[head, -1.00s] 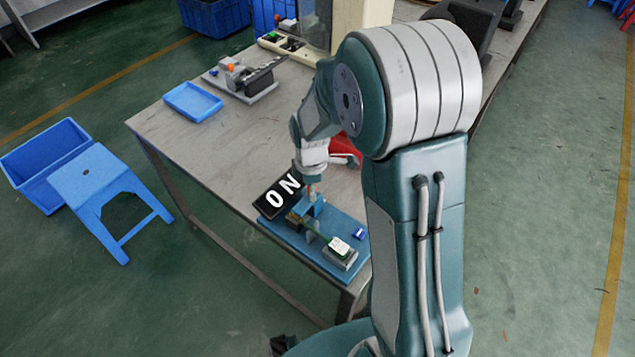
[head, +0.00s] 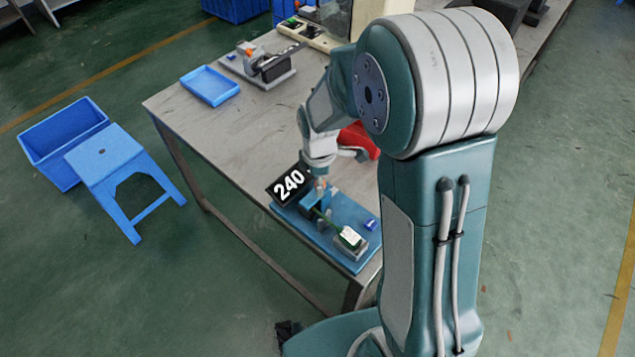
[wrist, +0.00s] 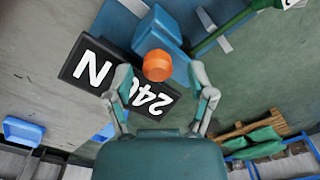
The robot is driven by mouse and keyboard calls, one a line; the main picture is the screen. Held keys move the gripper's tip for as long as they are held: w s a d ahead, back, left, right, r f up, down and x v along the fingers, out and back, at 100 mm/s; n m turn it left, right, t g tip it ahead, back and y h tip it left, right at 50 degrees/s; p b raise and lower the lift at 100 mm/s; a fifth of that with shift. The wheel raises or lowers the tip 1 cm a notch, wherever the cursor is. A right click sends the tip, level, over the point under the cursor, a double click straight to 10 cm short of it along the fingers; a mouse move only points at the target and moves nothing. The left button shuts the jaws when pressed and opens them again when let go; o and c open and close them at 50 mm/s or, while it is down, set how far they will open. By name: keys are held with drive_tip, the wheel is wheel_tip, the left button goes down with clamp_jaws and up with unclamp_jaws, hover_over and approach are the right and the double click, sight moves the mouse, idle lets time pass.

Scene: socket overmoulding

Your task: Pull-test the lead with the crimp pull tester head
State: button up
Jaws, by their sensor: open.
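The crimp pull tester stands on a blue base plate (head: 352,262) at the table's near corner. Its black display (head: 288,185) reads 240; in the wrist view the display (wrist: 92,68) shows 240 and N. A blue block (wrist: 160,30) carries an orange knob (wrist: 157,66). A green lead (head: 324,220) runs from the tester head to a grey block with a white label (head: 351,237). My gripper (wrist: 158,72) is open, its fingers on either side of the orange knob; contact cannot be told. The lead's gripped end is hidden.
A small blue piece (head: 371,225) lies on the base plate. A red object (head: 359,139) is behind my arm. A blue tray (head: 210,86) and a grey fixture (head: 258,66) are farther back. A blue stool (head: 105,152) and bin (head: 64,140) stand left of the table.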

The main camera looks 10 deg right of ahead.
wheel_tip(320, 180, up, 11)
drive_tip(key=shift+a, duration=0.25)
idle(0.4)
drive_tip(key=s+d+r+m+t, duration=0.2)
drive_tip(key=s+r+m, duration=0.3)
drive_tip(key=s+m, duration=0.3)
drive_tip(key=s+d+r+m+t, duration=0.2)
drive_tip(key=s+r+m, duration=0.3)
drive_tip(key=s+m, duration=0.3)
drive_tip(key=shift+s+r+t, duration=0.4)
drive_tip(key=shift+s+t, duration=0.4)
drive_tip(key=shift+s, duration=0.35)
drive_tip(key=shift+d, duration=0.1)
